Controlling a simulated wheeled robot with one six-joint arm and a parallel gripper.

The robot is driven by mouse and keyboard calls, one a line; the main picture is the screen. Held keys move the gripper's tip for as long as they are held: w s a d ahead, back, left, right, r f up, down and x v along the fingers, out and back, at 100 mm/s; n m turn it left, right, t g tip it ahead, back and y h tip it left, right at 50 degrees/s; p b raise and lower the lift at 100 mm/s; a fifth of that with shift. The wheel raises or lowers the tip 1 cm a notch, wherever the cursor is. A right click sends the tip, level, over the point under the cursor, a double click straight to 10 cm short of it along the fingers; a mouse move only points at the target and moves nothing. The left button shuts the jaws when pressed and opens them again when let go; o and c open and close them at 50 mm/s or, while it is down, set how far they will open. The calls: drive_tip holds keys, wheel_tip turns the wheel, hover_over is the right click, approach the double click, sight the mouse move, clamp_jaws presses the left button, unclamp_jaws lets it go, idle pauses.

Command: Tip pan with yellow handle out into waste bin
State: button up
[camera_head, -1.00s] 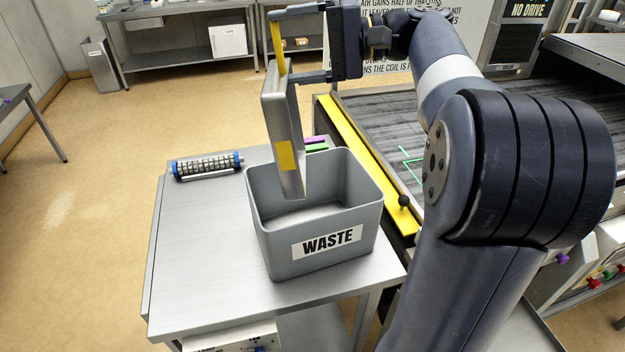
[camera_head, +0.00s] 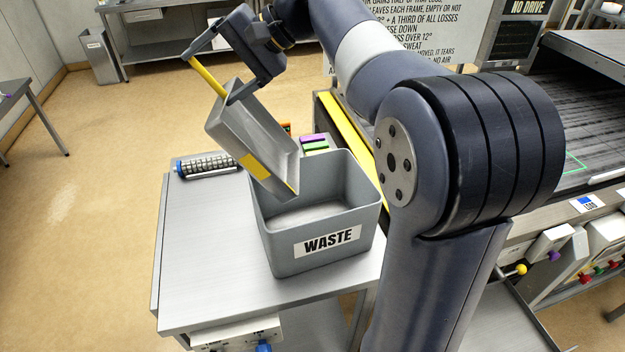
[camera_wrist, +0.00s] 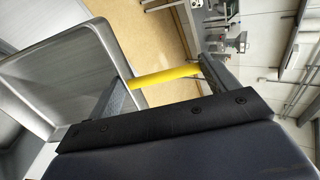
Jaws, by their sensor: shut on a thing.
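The grey metal pan (camera_head: 232,128) hangs steeply tilted from my gripper (camera_head: 217,75), with a yellow patch on its side. Its yellow handle (camera_head: 205,74) lies between my two fingers, which are shut on it; the handle also shows in the wrist view (camera_wrist: 165,75). The pan's low end points down and right, over the left part of the grey waste bin (camera_head: 335,262). The visible part of the pan's inside looks bare. The bin stands upright on a metal table, and the visible part of its floor looks empty.
A roller with blue ends (camera_head: 208,165) lies on the metal table (camera_head: 205,270), left of the bin. Purple and green blocks (camera_head: 314,143) sit behind the bin. A yellow rail (camera_head: 347,130) and a conveyor machine stand to the right. The table's front left is clear.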

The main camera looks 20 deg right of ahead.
drive_tip(key=w+a+f+g+h, duration=0.1)
drive_tip(key=w+a+f+h, duration=0.1)
drive_tip(key=a+f+h, duration=0.3)
drive_tip(key=w+a+f+g+h, duration=0.1)
drive_tip(key=w+a+f+h, duration=0.2)
drive_tip(key=a+f, duration=1.1)
drive_tip(key=shift+a+g+h+p, duration=0.15)
drive_tip(key=shift+g+h+p, duration=0.25)
drive_tip(key=shift+h, duration=1.1)
drive_tip(key=shift+f, duration=0.1)
